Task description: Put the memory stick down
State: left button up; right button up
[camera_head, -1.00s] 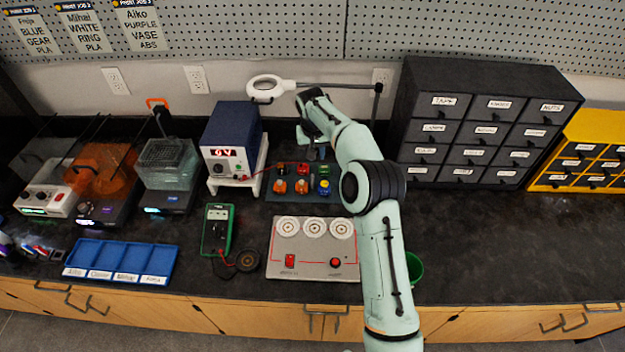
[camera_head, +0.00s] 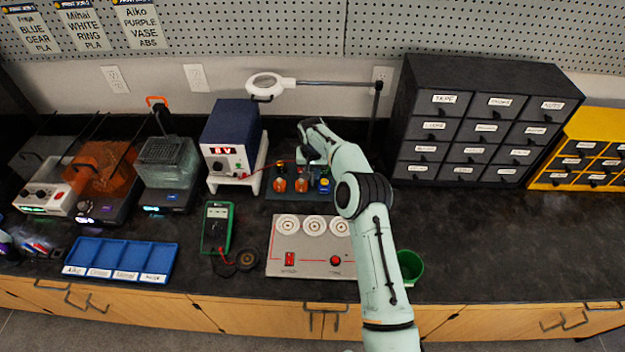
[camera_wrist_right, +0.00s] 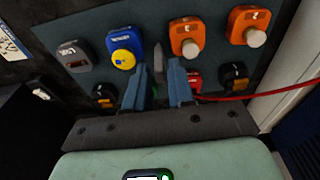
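I cannot make out a memory stick for certain in either view. My right gripper (camera_wrist_right: 162,75) is over the dark board of coloured blocks (camera_head: 270,193), pointing down at it. In the right wrist view its two blue-grey fingers stand a narrow gap apart; whether something thin is between them is unclear. In the head view the wrist hides the fingertips. Around the fingers are a blue block with a yellow knob (camera_wrist_right: 123,58), two orange blocks (camera_wrist_right: 187,37), a grey block (camera_wrist_right: 74,57) and a red block (camera_wrist_right: 194,80). My left gripper is not in view.
A power supply (camera_head: 228,140) on a white stand is left of the board, with a red lead. A grey panel with dials (camera_head: 310,262), a multimeter (camera_head: 216,228), a blue labelled tray (camera_head: 120,258) and a green cup (camera_head: 410,266) lie in front. Black drawers (camera_head: 480,130) stand right.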

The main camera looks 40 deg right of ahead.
jog(key=shift+w+d+f, duration=0.1)
jog(key=shift+w+f, duration=0.1)
jog(key=shift+f, duration=0.45)
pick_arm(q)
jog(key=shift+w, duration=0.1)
pick_arm(e)
grip_shut()
notch_tip(320, 180, up, 15)
jog(key=p, duration=0.2)
notch_tip(320, 180, up, 5)
send_over(313, 173)
jog(key=a+f+n, duration=0.4)
jog(key=a+f, duration=0.1)
jog(key=a, duration=0.9)
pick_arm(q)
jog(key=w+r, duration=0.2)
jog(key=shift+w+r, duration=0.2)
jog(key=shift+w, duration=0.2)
pick_arm(e)
jog(key=s+a+f+n+y, duration=0.1)
jog(key=s+a+f+n, duration=0.3)
jog(key=s+a, duration=0.5)
jog(key=a+f, duration=0.2)
jog(key=a, duration=0.2)
